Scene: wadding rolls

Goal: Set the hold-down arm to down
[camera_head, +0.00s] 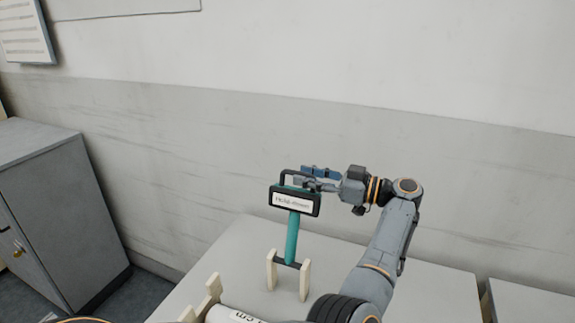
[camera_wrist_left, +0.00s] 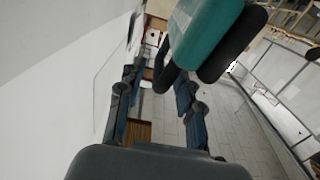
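The hold-down arm (camera_head: 293,235) is a teal bar standing upright, hinged at its foot between two cream posts (camera_head: 304,280). Its top carries a dark block with a white label (camera_head: 294,201) and a black loop handle (camera_head: 284,180). My left gripper (camera_head: 308,176) is at the top of the arm, beside the handle. In the left wrist view its two fingers (camera_wrist_left: 157,95) are apart, with part of the black handle (camera_wrist_left: 163,70) between or just beyond them; contact cannot be told. The teal and black head (camera_wrist_left: 215,35) also shows there. My right gripper is not in view.
A pale table (camera_head: 238,262) carries the posts. A white roll with printed text (camera_head: 236,316) lies at the front, beside another cream support (camera_head: 213,288). A grey cabinet (camera_head: 65,205) stands at the left. The wall is close behind.

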